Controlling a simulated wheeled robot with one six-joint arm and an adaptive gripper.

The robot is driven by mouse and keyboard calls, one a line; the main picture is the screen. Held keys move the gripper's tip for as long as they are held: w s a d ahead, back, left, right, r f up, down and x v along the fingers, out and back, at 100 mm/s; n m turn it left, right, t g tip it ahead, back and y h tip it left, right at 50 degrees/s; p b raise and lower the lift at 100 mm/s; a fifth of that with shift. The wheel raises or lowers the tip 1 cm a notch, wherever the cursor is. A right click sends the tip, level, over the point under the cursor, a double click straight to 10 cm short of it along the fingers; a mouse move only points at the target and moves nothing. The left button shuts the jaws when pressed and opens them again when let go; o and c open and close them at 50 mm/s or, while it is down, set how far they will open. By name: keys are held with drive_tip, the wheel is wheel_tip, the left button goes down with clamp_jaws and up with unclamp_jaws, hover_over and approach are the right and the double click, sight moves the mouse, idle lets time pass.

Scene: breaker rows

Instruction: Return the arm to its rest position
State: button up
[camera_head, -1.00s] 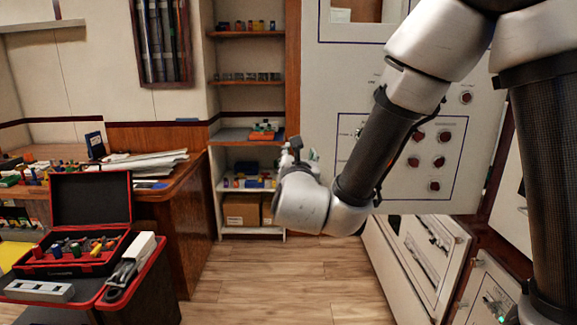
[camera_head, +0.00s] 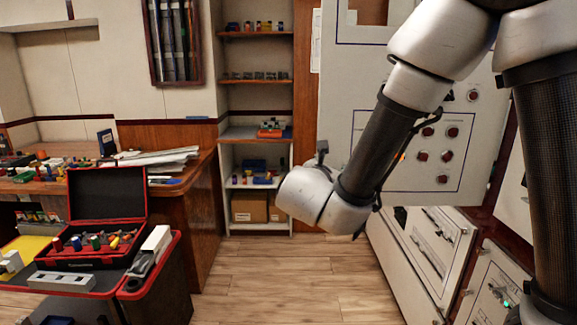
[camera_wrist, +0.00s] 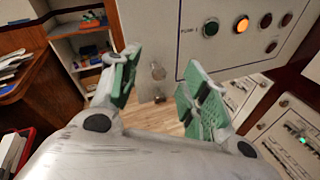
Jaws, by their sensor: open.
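My gripper (camera_wrist: 160,72) shows in the wrist view with its two green-padded fingers apart and nothing between them. In the head view my arm reaches down and left from the upper right, bent at the wrist, in front of the pale panel. The gripper's fingers are hidden behind the wrist there.
Open shelves (camera_head: 255,135) stand at the back. A red-edged toolbox (camera_head: 105,215) sits at the left before a wooden counter (camera_head: 190,190). The wooden floor (camera_head: 290,275) between is clear.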

drive_tip(key=s+d+f+m+g+h, duration=0.1)
drive_tip(key=s+d+m+g, duration=0.6)
drive_tip(key=d, duration=0.4)
drive_tip(key=s+d+f+m+g+h, duration=0.2)
drive_tip(key=s+d+m+g, duration=0.35)
drive_tip(key=d+m, duration=0.45)
drive_tip(key=s+d+r+m+t+y, duration=0.1)
drive_tip(key=s+d+r+m+y, duration=0.1)
drive_tip(key=s+m+y, duration=0.2)
drive_tip(key=s+d+r+m+y, duration=0.2)
drive_tip(key=s+m, duration=0.5)
drive_tip(key=s, duration=0.4)
drive_tip(key=shift+d+r+t+y, duration=0.35)
drive_tip(key=shift+d+y, duration=0.25)
drive_tip(key=shift+y, duration=0.5)
